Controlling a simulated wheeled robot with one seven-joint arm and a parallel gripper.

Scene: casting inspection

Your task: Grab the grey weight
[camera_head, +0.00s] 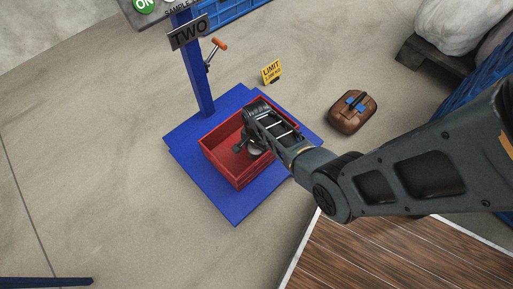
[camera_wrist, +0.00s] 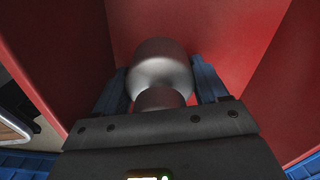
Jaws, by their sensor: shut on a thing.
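The grey weight (camera_wrist: 160,72) is a rounded, shiny metal body with a narrower neck. It sits between the two blue fingers of my gripper (camera_wrist: 162,84) in the wrist view, and the fingers are shut on it. Red walls and a red floor surround it, so it is inside the red bin (camera_head: 238,178). In the head view my gripper (camera_head: 247,146) reaches down into the bin, and my arm hides most of the weight. I cannot tell whether the weight touches the bin floor.
The red bin stands on a blue platform scale (camera_head: 235,210) with a blue post (camera_head: 198,75) and a sign reading TWO (camera_head: 189,33). A yellow limit sign (camera_head: 271,71) and a brown case (camera_head: 352,111) are on the floor nearby. A wooden surface (camera_head: 375,255) lies at lower right.

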